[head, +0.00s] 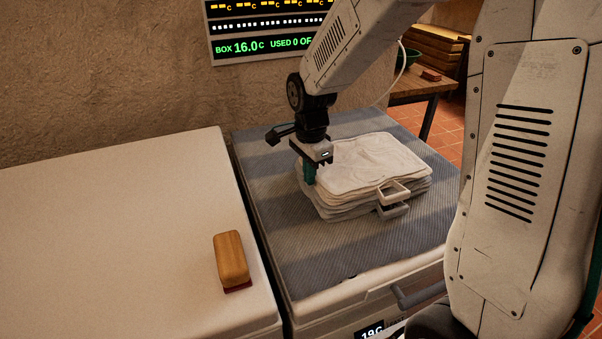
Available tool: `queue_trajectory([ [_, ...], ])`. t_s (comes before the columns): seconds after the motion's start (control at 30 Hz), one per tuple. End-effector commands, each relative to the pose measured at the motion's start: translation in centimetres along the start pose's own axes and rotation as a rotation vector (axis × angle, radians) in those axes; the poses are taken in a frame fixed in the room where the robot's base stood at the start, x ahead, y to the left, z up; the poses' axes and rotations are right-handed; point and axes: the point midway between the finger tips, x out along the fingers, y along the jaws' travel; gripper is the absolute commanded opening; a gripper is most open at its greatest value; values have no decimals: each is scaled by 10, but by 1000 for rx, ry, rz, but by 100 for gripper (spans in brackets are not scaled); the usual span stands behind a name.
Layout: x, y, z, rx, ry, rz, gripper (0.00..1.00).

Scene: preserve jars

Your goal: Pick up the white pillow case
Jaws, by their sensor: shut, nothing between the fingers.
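The white pillow case (365,160) lies flat on top of a stack of folded cloths (345,208) on a grey-blue striped mat (300,255). A pale loop handle (392,193) sticks out at the stack's front right, with a greyer one (393,210) just below it. My gripper (309,180) points down at the left edge of the stack, beside the white case's left side. Its green-tipped fingers are together, and no cloth shows between them. Whether the fingertips touch the stack's edge I cannot tell.
A wooden brush (231,260) with a red base stands on the white surface (110,240) at left. A dark gap separates that surface from the matted one. A display panel (265,35) hangs on the wall behind. A wooden table (430,88) stands at the back right.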

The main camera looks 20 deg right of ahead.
Motion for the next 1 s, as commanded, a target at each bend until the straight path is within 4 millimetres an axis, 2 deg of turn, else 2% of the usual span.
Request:
queue_trajectory([
  [0.37, 0, 0, -3, 0, 0, 0, 0],
  [0.7, 0, 0, -53, 2, 0, 1, 0],
  [1.0, 0, 0, -56, -1, 0, 1, 0],
])
